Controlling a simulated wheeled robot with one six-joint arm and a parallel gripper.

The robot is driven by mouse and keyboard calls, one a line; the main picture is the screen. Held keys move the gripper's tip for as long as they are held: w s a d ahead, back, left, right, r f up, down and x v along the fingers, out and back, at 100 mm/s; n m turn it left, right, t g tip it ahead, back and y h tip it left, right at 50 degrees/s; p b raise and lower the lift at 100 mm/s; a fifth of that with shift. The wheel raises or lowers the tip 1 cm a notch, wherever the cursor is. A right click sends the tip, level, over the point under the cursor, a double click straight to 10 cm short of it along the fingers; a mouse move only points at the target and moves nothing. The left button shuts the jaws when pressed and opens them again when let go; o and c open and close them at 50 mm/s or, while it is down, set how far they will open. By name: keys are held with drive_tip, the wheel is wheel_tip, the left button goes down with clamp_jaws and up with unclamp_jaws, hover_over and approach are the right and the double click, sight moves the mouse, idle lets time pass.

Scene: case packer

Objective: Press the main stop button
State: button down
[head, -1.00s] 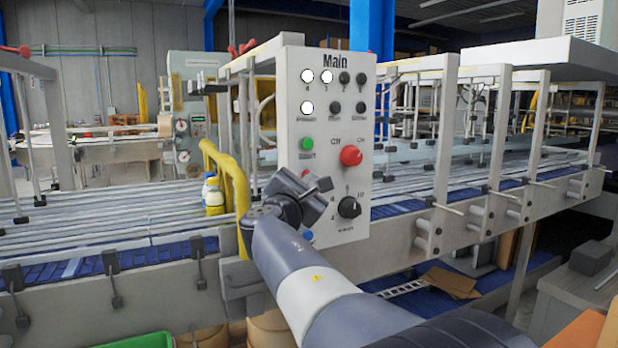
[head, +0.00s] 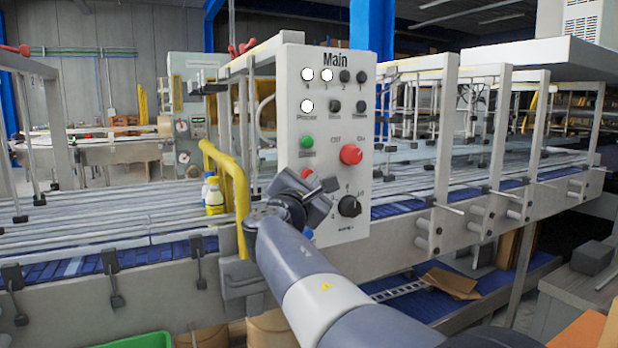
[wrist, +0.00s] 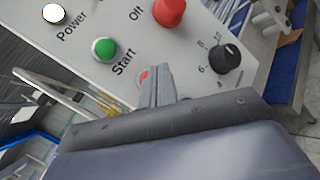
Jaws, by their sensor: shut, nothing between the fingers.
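The white Main panel (head: 290,100) stands upright at the centre of the head view. A red button (head: 307,174), partly hidden by my gripper, sits below the green Start button (head: 307,142). In the wrist view a sliver of the red button (wrist: 144,76) shows right beside my fingertips, with the green button (wrist: 103,49) up and left. My gripper (wrist: 154,72) is shut and empty, its fingers pointing at the panel. In the head view my gripper (head: 326,187) covers the panel's lower left. I cannot tell whether the fingertips touch the button.
A larger red Off switch (head: 351,154) and a black selector knob (head: 349,206) sit to the right on the panel. A yellow rail (head: 240,190) and small yellow bottles (head: 214,195) are left of it. Conveyor lanes (head: 100,215) run on both sides.

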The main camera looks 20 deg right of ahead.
drive_tip(key=s+b, duration=0.1)
drive_tip(key=s, duration=0.4)
drive_tip(key=shift+d, duration=0.1)
idle(0.3)
idle(0.5)
drive_tip(key=shift+s, duration=1.9)
